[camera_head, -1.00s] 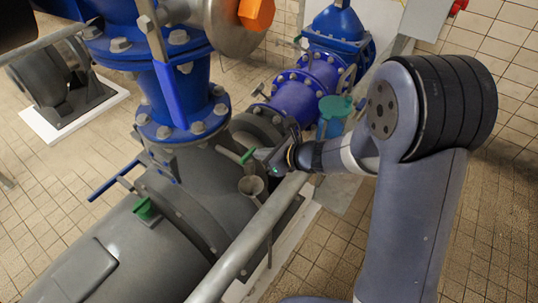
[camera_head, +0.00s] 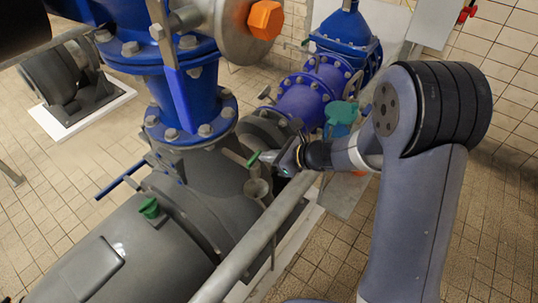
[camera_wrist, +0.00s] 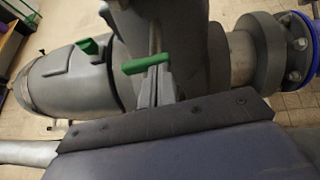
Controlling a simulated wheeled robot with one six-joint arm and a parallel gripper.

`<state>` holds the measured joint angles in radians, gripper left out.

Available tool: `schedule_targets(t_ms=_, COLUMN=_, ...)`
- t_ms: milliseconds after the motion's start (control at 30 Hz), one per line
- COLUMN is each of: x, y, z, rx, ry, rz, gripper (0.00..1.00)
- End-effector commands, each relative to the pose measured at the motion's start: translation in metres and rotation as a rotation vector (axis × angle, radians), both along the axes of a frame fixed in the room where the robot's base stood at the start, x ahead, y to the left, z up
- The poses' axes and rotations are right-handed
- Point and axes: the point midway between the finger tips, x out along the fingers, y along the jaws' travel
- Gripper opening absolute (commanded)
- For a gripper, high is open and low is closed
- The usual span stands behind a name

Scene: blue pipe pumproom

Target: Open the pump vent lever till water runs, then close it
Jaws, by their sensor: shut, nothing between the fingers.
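A small green lever (camera_head: 253,158) stands out above a grey drain funnel (camera_head: 257,188) on the pump's grey casing (camera_head: 200,215). In the wrist view the green lever (camera_wrist: 146,64) points left, near the picture's middle. My gripper (camera_head: 274,157) is shut and empty, just right of the lever in the head view; I cannot tell whether it touches it. No water shows at the funnel, though its inside is too small to see well. A second green piece (camera_head: 148,207) sits on the casing to the left and also shows in the wrist view (camera_wrist: 88,46).
A thick grey rail (camera_head: 250,245) runs diagonally in front of the pump, under my wrist. Blue flanged pipes (camera_head: 306,100) stand behind, with a teal-green fitting (camera_head: 341,113) close to my forearm. An orange hexagonal cap (camera_head: 265,19) is above. Tiled floor is open at right.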

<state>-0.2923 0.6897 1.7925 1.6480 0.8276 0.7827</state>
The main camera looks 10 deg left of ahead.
Motion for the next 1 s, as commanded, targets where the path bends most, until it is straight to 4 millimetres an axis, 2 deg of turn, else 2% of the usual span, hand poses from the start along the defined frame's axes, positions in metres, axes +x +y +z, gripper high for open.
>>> schedule_targets(t_ms=533, x=0.015, y=0.005, z=0.000, rx=0.000, ry=-0.001, rz=0.355, gripper=0.00)
schedule_targets(t_ms=1000, x=0.021, y=0.010, z=0.000, rx=0.000, ry=0.000, rz=0.346, gripper=0.00)
